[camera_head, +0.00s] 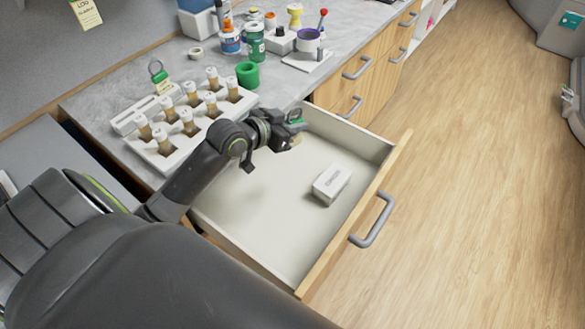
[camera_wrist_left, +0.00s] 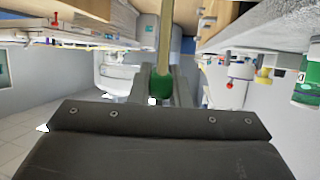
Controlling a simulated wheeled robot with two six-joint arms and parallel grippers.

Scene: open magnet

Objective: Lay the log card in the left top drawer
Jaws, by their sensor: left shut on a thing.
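My left gripper (camera_head: 292,127) is over the open drawer (camera_head: 262,215), near its back end by the counter. It is shut on a thin cream piece with a green part, which I take to be the log card (camera_wrist_left: 165,42). In the left wrist view the card shows nearly edge-on as a pale strip, with the green part (camera_wrist_left: 158,86) between the fingers. In the head view most of the card is hidden by the gripper. The drawer is pulled out and holds a small white box (camera_head: 332,184). My right gripper is not in view.
On the counter (camera_head: 115,85) stand a white rack (camera_head: 165,160) of capped tubes, a green cup (camera_head: 247,75), a green-ringed tag (camera_head: 158,72) and several bottles. Closed drawers (camera_head: 365,80) continue to the right. The drawer floor around the box is clear.

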